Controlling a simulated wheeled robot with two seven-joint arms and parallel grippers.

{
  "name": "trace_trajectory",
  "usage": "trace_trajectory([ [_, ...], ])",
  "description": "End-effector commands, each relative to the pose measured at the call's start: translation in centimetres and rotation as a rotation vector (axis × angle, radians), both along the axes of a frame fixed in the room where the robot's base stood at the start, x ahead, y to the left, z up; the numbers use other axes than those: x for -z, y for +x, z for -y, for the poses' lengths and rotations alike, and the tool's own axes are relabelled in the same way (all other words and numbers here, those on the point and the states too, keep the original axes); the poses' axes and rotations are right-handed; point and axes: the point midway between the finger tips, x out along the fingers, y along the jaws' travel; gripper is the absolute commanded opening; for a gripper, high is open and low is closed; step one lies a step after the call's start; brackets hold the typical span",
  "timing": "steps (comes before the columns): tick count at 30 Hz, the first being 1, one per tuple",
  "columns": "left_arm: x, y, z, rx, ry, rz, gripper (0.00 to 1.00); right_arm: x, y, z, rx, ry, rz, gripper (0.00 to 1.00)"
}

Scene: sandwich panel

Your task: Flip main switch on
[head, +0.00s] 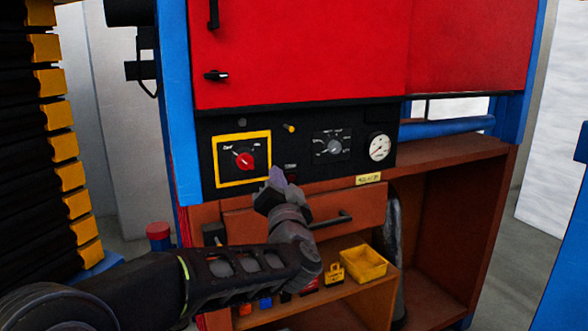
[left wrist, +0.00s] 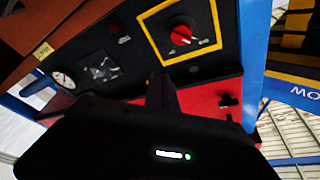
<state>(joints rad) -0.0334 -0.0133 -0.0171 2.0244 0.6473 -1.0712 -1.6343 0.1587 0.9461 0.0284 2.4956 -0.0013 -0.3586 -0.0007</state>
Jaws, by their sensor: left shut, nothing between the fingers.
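The main switch (head: 244,160) is a red rotary knob on a black panel, framed by a yellow square. It also shows in the left wrist view (left wrist: 180,34), upside down, near the top. My left gripper (head: 277,178) is shut and empty. In the head view it is just below and right of the yellow frame. In the left wrist view its fingers (left wrist: 161,88) show in the middle, apart from the knob in the picture. How far they are from the panel is hard to tell. My right gripper is not in view.
Right of the switch are a grey selector dial (head: 334,147) and a white gauge (head: 379,147). Red cabinet doors (head: 300,50) are above. A drawer (head: 350,207) with a handle is below. A yellow bin (head: 363,263) sits on the lower shelf. A blue post (head: 178,110) stands left.

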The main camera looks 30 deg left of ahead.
Motion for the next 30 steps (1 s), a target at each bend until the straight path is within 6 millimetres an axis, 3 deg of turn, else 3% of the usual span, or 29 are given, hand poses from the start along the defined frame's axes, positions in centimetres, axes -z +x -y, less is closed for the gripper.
trace_trajectory([
  [6,-0.1,-0.3,-0.3,-0.045,0.093,-0.068,0.00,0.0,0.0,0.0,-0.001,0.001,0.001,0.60],
  [19,-0.2,0.0,-0.4,-0.043,0.095,-0.072,0.00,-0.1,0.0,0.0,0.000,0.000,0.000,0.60],
  [30,-1.4,3.6,-3.7,-0.045,0.096,-0.074,0.00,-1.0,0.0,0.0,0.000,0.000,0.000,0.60],
])
